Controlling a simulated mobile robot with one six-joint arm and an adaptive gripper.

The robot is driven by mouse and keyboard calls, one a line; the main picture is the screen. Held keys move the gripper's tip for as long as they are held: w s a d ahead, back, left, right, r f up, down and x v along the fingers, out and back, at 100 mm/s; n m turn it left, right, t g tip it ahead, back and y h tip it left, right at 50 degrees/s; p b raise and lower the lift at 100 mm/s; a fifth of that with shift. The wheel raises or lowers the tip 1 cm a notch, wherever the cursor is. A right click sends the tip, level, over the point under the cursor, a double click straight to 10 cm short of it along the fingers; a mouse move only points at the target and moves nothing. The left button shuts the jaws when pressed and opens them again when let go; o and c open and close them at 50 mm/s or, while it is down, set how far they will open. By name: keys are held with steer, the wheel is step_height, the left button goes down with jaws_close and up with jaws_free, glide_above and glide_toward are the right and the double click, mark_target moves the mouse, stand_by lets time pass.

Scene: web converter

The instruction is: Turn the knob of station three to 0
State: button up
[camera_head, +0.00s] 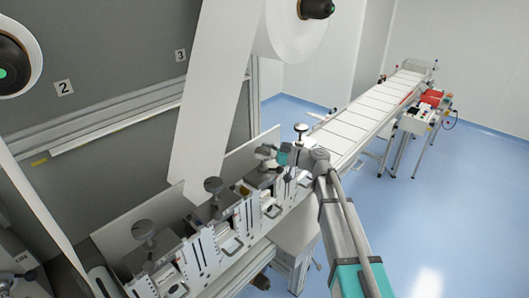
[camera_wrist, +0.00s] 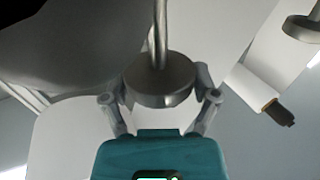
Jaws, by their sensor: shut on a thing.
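My gripper (camera_wrist: 160,98) is shut on a round grey metal knob (camera_wrist: 160,85) in the wrist view, with one finger on each side of its rim. A thin metal stem runs from the knob's far side. In the head view my gripper (camera_head: 268,154) is at the third knob from the left along the row of stations, and mostly hides that knob. No 0 mark or dial reading can be made out in either view.
Two dark knobs (camera_head: 145,230) (camera_head: 213,185) stand left of my gripper, and another knob (camera_head: 300,128) stands close on its right. A conveyor (camera_head: 365,115) runs to the back right. Blue floor (camera_head: 440,200) is clear at right.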

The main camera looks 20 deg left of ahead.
steer(key=o, duration=1)
steer(key=shift+s, duration=0.2)
steer(key=shift+w, duration=0.1)
steer(key=shift+d, duration=0.8)
steer(key=d, duration=1)
steer(key=shift+d, duration=0.15)
steer(key=shift+w, duration=0.1)
